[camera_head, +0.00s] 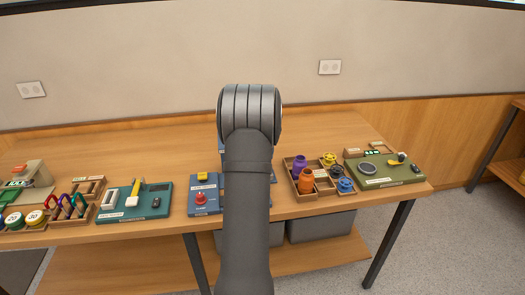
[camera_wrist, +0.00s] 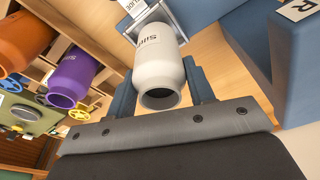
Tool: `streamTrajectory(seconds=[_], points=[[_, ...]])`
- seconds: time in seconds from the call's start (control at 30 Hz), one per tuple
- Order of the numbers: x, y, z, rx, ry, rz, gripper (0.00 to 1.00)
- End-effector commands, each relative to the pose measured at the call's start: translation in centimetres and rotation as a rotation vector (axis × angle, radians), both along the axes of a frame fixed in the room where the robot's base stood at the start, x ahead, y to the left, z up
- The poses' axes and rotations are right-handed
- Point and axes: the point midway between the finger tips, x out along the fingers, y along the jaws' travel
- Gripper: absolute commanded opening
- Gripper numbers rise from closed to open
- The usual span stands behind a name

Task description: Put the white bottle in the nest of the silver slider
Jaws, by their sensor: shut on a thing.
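In the wrist view the white bottle (camera_wrist: 158,52) is between the two blue fingers of my gripper (camera_wrist: 159,78), which is shut on it. The bottle has dark lettering on its side, and its dark open end faces the camera. Beyond the bottle, at the top edge, is a small silver part with a white label (camera_wrist: 138,6); it looks like the silver slider, but it is mostly cut off and its nest cannot be made out. In the head view my arm hides my gripper and the white bottle.
Blue fixtures flank my arm, one with a red knob (camera_head: 200,198). A blue block (camera_wrist: 298,60) stands close at right in the wrist view.

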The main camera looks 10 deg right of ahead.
Motion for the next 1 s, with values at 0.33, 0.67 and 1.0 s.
streamTrajectory(seconds=[0.33,0.67,1.0], points=[[0.0,0.0,-0.3,0.0,0.0,0.0,0.21],[0.0,0.0,-0.5,0.0,0.0,0.0,0.21],[0.0,0.0,-1.5,0.0,0.0,0.0,0.21]])
